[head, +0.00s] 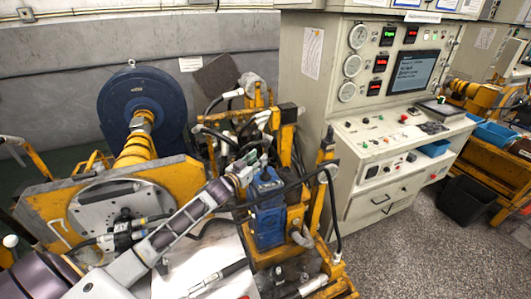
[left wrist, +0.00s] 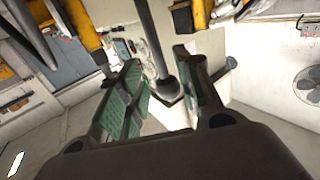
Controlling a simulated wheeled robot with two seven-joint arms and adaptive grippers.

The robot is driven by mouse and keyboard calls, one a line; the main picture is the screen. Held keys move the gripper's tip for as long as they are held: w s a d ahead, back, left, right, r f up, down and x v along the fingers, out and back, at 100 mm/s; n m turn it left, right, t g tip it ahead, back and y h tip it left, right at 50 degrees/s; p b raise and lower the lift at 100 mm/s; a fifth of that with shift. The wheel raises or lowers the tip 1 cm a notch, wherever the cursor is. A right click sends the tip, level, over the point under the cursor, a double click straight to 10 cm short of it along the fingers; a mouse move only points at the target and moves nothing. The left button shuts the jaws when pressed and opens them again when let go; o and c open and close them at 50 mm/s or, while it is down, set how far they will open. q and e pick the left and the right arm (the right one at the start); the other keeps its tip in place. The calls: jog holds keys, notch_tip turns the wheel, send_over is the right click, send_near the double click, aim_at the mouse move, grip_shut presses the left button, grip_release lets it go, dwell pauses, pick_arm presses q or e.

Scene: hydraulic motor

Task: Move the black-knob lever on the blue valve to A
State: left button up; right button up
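The blue valve (head: 268,215) stands upright among hoses and yellow frames in the middle of the head view. My left gripper (head: 255,163) reaches in from the lower left and is at the valve's top. In the left wrist view, the black knob (left wrist: 167,87) on its dark lever rod (left wrist: 151,38) lies between the green-padded fingers of my left gripper (left wrist: 158,62). The fingers are spread, with a visible gap on the knob's left side. In the head view the knob is hard to make out behind the gripper and hoses. My right gripper is not in view.
Black hoses (head: 297,183) and yellow frames (head: 322,195) crowd the valve. A large blue motor (head: 142,100) with a yellow shaft stands behind left. A beige control cabinet (head: 317,95) with gauges and a screen stands to the right. Open floor (head: 420,230) lies at the lower right.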

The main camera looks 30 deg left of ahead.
aim_at(266, 152)
pick_arm(q)
jog(key=shift+w+d+p, duration=0.2)
jog(key=shift+w+d, duration=0.05)
jog(key=shift+w, duration=1.25)
jog(key=shift+w+d+p, duration=0.15)
jog(key=shift+w+d, duration=0.05)
jog(key=shift+w, duration=1.3)
grip_shut()
